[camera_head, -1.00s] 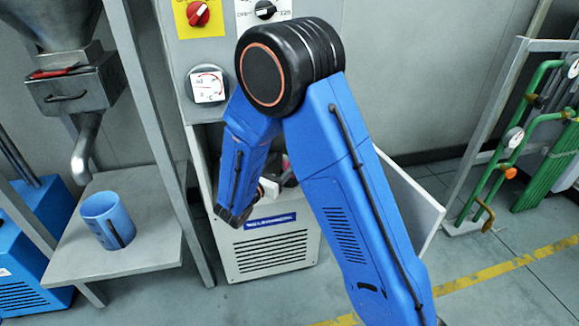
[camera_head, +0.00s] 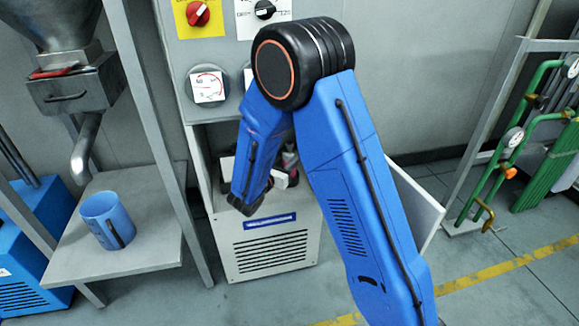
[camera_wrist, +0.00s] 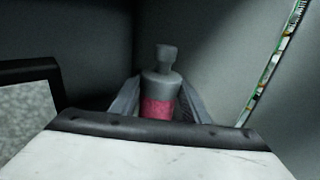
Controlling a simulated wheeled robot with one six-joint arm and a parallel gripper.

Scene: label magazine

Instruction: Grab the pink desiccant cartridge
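The pink desiccant cartridge (camera_wrist: 160,108) stands upright in the wrist view, a grey bottle-like body with a narrow neck and a pink band. My gripper (camera_wrist: 162,88) has one finger on each side of it. I cannot tell whether the fingers press on it or leave a small gap. The cartridge's lower part is hidden behind the pale gripper body in the foreground. In the head view my arm reaches into the open cabinet bay, and the gripper is mostly hidden behind the arm.
A dark-framed grey panel (camera_wrist: 30,98) stands left of the cartridge, and a green circuit strip (camera_wrist: 272,62) leans at right. The cabinet (camera_head: 275,250) has an open door (camera_head: 412,200) at right. A blue mug (camera_head: 103,220) stands on a shelf (camera_head: 150,225) at left.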

